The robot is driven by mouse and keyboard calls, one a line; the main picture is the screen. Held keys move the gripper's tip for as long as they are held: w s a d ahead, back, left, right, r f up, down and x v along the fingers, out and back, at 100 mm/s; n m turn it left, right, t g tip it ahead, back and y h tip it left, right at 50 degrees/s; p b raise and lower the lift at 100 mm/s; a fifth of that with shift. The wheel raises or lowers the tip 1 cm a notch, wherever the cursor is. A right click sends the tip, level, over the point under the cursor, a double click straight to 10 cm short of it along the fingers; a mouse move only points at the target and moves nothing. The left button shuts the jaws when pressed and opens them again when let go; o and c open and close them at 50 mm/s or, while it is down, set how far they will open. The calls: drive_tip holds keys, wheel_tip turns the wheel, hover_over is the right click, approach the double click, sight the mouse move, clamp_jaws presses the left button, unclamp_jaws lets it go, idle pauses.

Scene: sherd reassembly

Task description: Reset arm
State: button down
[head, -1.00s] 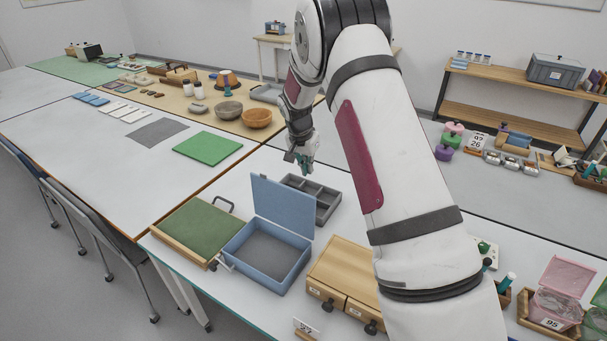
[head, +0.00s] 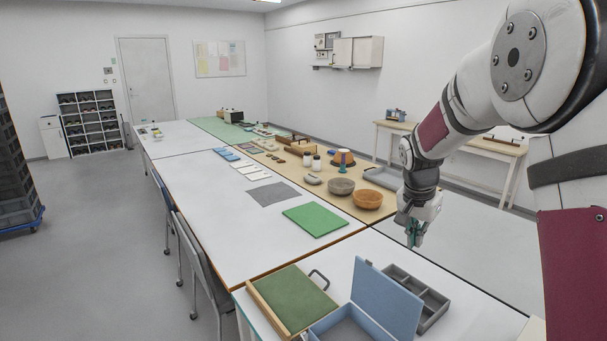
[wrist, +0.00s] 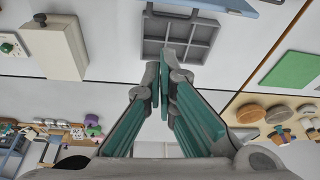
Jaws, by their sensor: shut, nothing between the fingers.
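My gripper (head: 413,236) hangs at the end of my arm on the right of the head view, with its fingers pointing down above the table. In the wrist view its green-lined fingers (wrist: 163,85) are together with nothing between them. A grey compartment tray (head: 436,305) lies on the table below and in front of my gripper. The tray also shows in the wrist view (wrist: 206,33), just beyond the fingertips and apart from them.
A blue box with its lid (head: 388,298) raised stands beside the tray. A green-topped board (head: 290,298) lies left of it. A green mat (head: 316,219), a grey mat (head: 273,193) and bowls (head: 367,199) lie farther back.

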drive_tip(key=s+a+r+n+t, duration=0.1)
drive_tip(key=s+a+r+n, duration=0.15)
drive_tip(key=s+r, duration=0.55)
drive_tip(key=s+a+r+n, duration=0.1)
drive_tip(key=s+a+n, duration=0.1)
drive_tip(key=s, duration=0.6)
drive_tip(key=s+a+r+n+t+y, duration=0.1)
drive_tip(key=s+a+r+n, duration=0.1)
drive_tip(key=s, duration=0.7)
drive_tip(key=s+a+r+n+t+y, duration=0.1)
drive_tip(key=s+a+n, duration=0.2)
drive_tip(key=s, duration=0.5)
drive_tip(key=shift+s+a+r, duration=0.15)
drive_tip(key=shift+a+r, duration=0.1)
